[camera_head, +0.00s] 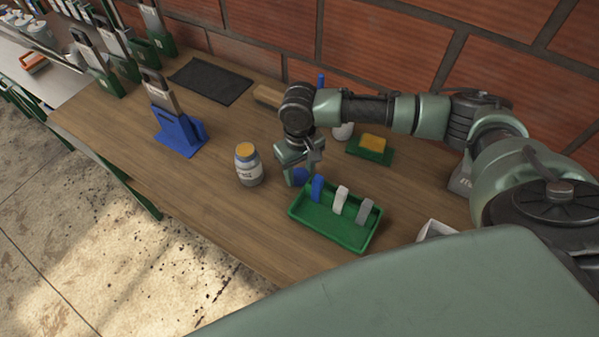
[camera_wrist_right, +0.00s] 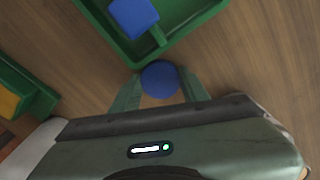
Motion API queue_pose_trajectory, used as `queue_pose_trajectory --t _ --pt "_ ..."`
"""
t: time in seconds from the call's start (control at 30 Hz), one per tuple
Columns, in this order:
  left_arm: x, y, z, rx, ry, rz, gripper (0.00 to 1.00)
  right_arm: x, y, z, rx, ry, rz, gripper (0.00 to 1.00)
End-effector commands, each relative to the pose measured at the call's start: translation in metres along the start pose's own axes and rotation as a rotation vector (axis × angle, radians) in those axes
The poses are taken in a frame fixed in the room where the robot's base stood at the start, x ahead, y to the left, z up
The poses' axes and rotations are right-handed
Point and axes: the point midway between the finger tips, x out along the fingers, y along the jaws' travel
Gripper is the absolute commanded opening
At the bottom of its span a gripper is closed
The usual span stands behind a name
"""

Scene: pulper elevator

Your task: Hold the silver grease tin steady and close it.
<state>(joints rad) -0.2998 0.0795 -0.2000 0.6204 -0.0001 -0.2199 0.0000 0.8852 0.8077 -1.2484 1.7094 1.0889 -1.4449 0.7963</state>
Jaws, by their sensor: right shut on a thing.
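The silver grease tin (camera_head: 250,172) stands upright on the wooden bench in the head view. It has a pale label, and its top shows a yellow-orange surface. My right gripper (camera_head: 297,176) is just right of the tin, apart from it, pointing down. It is shut on a round blue thing (camera_wrist_right: 160,79), seen between its two fingers in the wrist view; it also shows partly in the head view (camera_head: 301,174). I cannot tell for sure whether this is the tin's lid. The tin does not show in the wrist view. My left gripper is out of view.
A green tray (camera_head: 322,236) with blue, white and grey pieces sits close to my right gripper. A blue stand (camera_head: 180,136) is left of the tin. A green holder with a yellow sponge (camera_head: 372,142) is behind right. The bench in front of the tin is clear.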

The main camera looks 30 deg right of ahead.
Motion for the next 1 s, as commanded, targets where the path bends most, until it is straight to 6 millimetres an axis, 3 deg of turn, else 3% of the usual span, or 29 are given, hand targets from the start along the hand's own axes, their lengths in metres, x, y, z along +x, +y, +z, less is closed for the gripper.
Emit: queue_pose_trajectory --t 0.27,0.7,1.0 --pt "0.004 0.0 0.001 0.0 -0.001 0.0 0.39 -0.027 0.0 -0.001 -0.001 0.004 -0.001 0.08" --pt "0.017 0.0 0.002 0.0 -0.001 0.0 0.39 -0.145 0.0 -0.002 0.0 0.006 -0.001 0.08" --pt "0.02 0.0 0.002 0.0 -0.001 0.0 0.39 -0.193 0.0 -0.001 0.001 0.002 -0.001 0.08"
